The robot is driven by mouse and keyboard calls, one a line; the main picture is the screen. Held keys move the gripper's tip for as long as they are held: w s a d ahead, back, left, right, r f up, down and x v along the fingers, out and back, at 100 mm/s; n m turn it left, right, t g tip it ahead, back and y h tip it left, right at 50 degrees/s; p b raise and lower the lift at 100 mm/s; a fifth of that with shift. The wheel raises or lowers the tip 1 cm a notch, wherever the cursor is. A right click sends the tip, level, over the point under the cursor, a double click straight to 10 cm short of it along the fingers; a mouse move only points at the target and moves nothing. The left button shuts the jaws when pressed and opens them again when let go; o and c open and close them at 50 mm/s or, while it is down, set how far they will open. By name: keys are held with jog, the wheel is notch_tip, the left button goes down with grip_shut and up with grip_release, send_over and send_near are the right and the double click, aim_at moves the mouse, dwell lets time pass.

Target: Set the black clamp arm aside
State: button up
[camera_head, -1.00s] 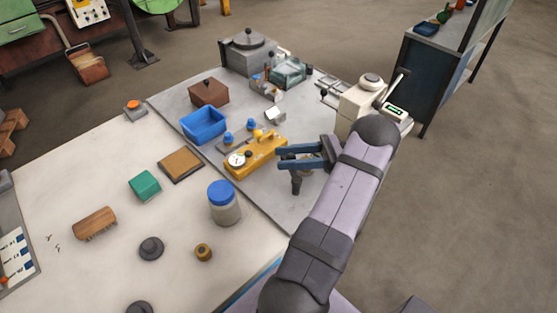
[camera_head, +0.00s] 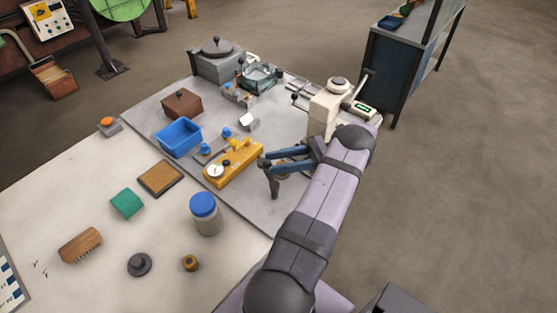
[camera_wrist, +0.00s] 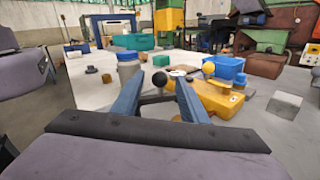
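My gripper (camera_head: 266,164) has two blue fingers spread apart, just right of a yellow fixture (camera_head: 233,164) with a white dial. A dark upright piece (camera_head: 272,185), likely the black clamp arm, shows just below the fingertips; the fingers hide its upper part. In the wrist view, a black ball knob (camera_wrist: 160,78) and a thin dark bar stand between the open fingers (camera_wrist: 158,90). I cannot tell whether the bar touches them. The yellow fixture (camera_wrist: 215,98) is just right of the fingers there.
A blue-lidded jar (camera_head: 205,215) stands left of my gripper. A blue bin (camera_head: 178,138) and a brown box (camera_head: 182,103) are farther back. A cream instrument (camera_head: 325,112) stands behind the gripper. Bare table lies around a green block (camera_head: 127,203) and a brush (camera_head: 80,245).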

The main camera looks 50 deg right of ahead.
grip_shut()
jog(key=n+h, duration=0.1)
jog(key=n, duration=0.1)
jog(key=d+r+n+h, duration=0.1)
jog(key=n, duration=0.1)
jog(key=shift+s+r+g, duration=0.1)
jog(key=shift+s+g, duration=0.1)
jog(key=shift+g, duration=0.2)
jog(key=s+d+r+n+g+h, duration=0.1)
jog(key=s+d+r+n+h, duration=0.1)
jog(key=n, duration=0.8)
jog(key=s+d+r+n+g+h, duration=0.2)
jog(key=s+d+r+n+h, duration=0.1)
jog(key=n+h, duration=0.4)
jog(key=d+r+n, duration=0.1)
jog(key=n, duration=0.1)
jog(key=shift+s+n+b, duration=0.15)
jog(key=shift+n+b, duration=0.2)
jog(key=shift+n, duration=0.05)
